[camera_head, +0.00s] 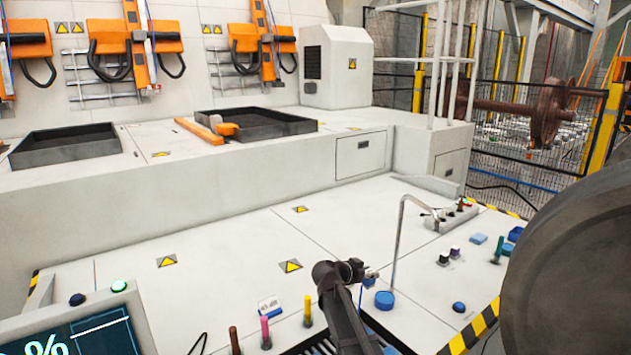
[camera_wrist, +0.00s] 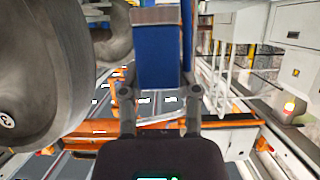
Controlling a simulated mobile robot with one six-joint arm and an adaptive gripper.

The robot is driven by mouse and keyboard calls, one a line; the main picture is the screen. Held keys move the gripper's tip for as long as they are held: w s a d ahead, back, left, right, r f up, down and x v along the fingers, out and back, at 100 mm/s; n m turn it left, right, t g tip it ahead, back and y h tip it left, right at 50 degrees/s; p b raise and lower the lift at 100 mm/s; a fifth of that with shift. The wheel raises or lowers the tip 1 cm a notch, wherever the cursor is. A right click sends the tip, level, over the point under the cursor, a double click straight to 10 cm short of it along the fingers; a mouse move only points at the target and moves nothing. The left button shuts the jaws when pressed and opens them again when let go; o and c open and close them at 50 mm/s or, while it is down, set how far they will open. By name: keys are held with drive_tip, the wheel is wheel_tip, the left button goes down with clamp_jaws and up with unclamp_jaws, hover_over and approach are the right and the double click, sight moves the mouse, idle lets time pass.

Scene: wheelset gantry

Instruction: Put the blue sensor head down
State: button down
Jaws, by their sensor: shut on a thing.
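In the wrist view, my gripper (camera_wrist: 160,97) has its two dark fingers on either side of a blue block with a grey band at its top, which I take for the blue sensor head (camera_wrist: 158,58). The fingers are shut on it, and it fills the space beyond the fingertips. Its far side is hidden. What lies directly under the block is not clear.
A white bench (camera_head: 220,265) carries a bent metal pipe (camera_head: 398,240), a blue round piece (camera_head: 384,300), small knobs and several coloured pegs. Black trays (camera_head: 262,124) sit on the raised ledge behind. Bare bench top lies left of the pipe. A large dark rounded shape blocks the right side.

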drive_tip(key=shift+r+p, duration=1.15)
drive_tip(key=shift+r, duration=0.45)
